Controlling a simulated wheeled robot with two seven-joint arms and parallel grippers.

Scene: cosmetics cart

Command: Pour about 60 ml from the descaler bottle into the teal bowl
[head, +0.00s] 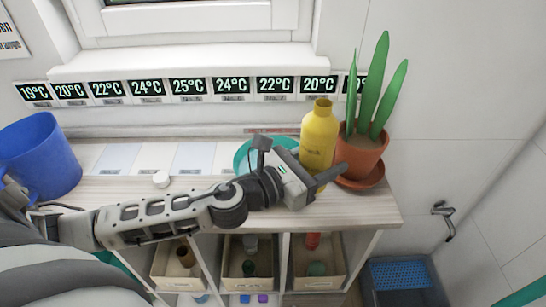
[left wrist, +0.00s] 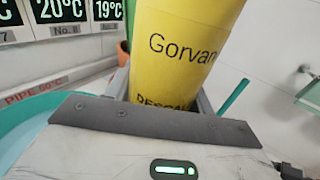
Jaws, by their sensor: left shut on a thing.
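The yellow descaler bottle (head: 319,132) stands upright near the right end of the shelf, its mouth uncapped. In the left wrist view the bottle (left wrist: 185,45) fills the upper middle, with part of its printed label showing. My left gripper (head: 316,178) is shut on the lower part of the bottle. I cannot tell whether the bottle's base touches the shelf. The teal bowl (head: 243,154) is just left of the bottle, mostly hidden behind my left wrist. Its rim also shows at the left of the left wrist view (left wrist: 42,108). My right gripper is not in view.
A potted plant (head: 361,154) on a saucer stands close to the right of the bottle. A blue jug (head: 38,155) is at the far left. A small white cap (head: 161,179) lies on the shelf. Temperature displays line the wall behind. Bins (head: 318,284) sit below.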

